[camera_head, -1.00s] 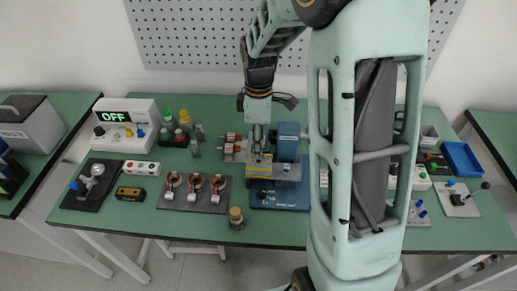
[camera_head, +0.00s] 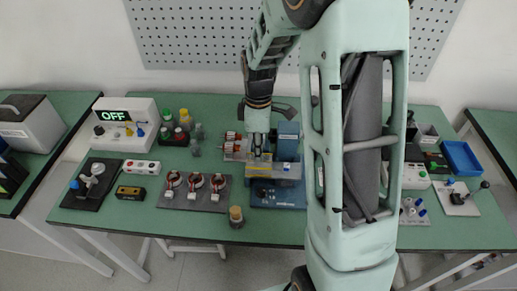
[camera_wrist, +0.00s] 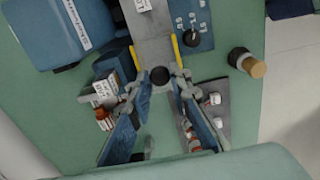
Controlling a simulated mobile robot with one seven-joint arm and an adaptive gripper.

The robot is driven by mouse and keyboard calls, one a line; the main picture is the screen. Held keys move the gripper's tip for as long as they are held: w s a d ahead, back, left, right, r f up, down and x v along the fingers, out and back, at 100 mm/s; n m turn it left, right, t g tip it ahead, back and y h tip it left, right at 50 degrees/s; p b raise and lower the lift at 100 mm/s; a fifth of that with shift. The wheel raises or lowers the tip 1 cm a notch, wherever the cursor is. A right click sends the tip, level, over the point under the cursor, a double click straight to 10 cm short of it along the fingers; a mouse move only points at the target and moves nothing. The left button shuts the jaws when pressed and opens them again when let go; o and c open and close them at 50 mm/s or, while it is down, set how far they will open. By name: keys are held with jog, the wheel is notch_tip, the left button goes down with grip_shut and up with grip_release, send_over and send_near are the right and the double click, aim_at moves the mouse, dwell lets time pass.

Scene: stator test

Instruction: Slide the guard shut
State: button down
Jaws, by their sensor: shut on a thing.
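The guard (camera_head: 287,171) is a grey plate with yellow edges on the blue test machine (camera_head: 278,200) at the middle of the bench. In the wrist view the guard (camera_wrist: 150,45) runs up from a round black knob (camera_wrist: 159,75). My gripper (camera_head: 258,152) reaches down over the guard from behind. In the wrist view my gripper (camera_wrist: 159,80) has its fingers on either side of the knob and is shut on it. My fingers and arm hide part of the guard in the head view.
Several copper-wound stators stand on a grey plate (camera_head: 203,207) left of the machine. A sign (camera_head: 114,117) reads OFF. Bottles (camera_head: 168,116) stand at the back left. A blue tray (camera_head: 462,158) lies at the right.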

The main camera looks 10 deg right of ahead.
jog(key=s+d, duration=0.1)
jog(key=d, duration=0.4)
jog(key=s+d, duration=0.1)
jog(key=d, duration=0.2)
jog(key=shift+s+d, duration=0.2)
jog(key=shift+s, duration=0.15)
jog(key=c, duration=1.8)
grip_release()
jog(key=shift+d, duration=0.1)
jog(key=shift+o, duration=0.2)
jog(key=shift+r, duration=0.1)
